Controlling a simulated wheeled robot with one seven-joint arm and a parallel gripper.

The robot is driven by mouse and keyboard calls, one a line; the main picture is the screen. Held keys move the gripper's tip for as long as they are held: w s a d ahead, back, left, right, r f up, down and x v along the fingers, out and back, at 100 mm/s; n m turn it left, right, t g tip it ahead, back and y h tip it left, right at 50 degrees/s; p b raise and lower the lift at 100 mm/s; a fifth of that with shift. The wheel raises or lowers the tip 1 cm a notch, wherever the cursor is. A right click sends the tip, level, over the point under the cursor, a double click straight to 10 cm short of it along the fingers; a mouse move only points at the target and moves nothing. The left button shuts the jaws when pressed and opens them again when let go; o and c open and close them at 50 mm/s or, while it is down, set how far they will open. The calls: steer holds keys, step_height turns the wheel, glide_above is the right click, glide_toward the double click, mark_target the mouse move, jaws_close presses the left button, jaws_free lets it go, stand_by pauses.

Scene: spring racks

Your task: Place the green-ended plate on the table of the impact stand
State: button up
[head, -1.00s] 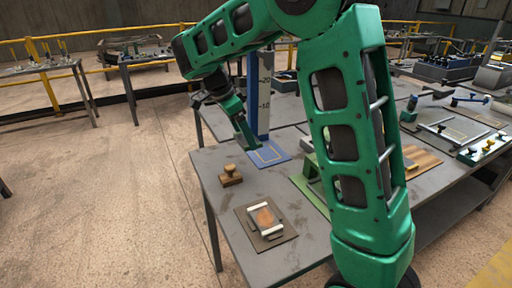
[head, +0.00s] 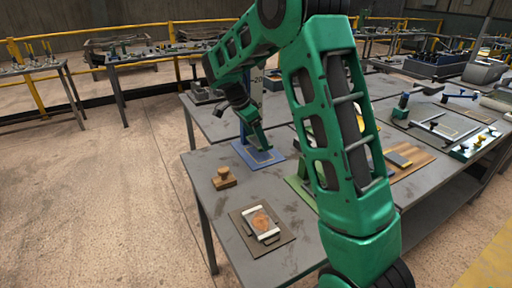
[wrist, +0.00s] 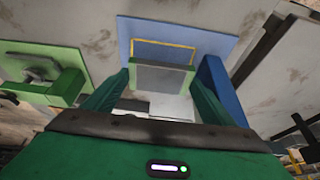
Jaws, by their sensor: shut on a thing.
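My gripper (wrist: 162,98) is shut on the plate (wrist: 160,78), a flat grey piece with a greenish rim, seen between the two green fingers in the wrist view. The impact stand's blue table (wrist: 225,36) lies beyond the plate, with a yellow outlined rectangle (wrist: 165,45) partly covered by it. In the head view my gripper (head: 257,142) is over the same blue table (head: 243,152), and the plate is too small to make out. I cannot tell whether the plate touches the table. The stand's scale post (head: 257,82) is partly hidden by my arm.
A wooden stamp-like block (head: 224,178) and a board with a white-ended plate (head: 261,222) stand at the near left of the grey table. A green fixture (wrist: 58,88) is beside the blue table. More racks and tools lie to the right.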

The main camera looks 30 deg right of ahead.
mark_target(255, 142)
steer(key=shift+d+f, duration=0.15)
steer(key=shift+f, duration=1.9)
steer(key=shift+f, duration=0.1)
steer(key=o, duration=1.6)
steer(key=shift+c, duration=0.2)
steer(key=v, duration=1.2)
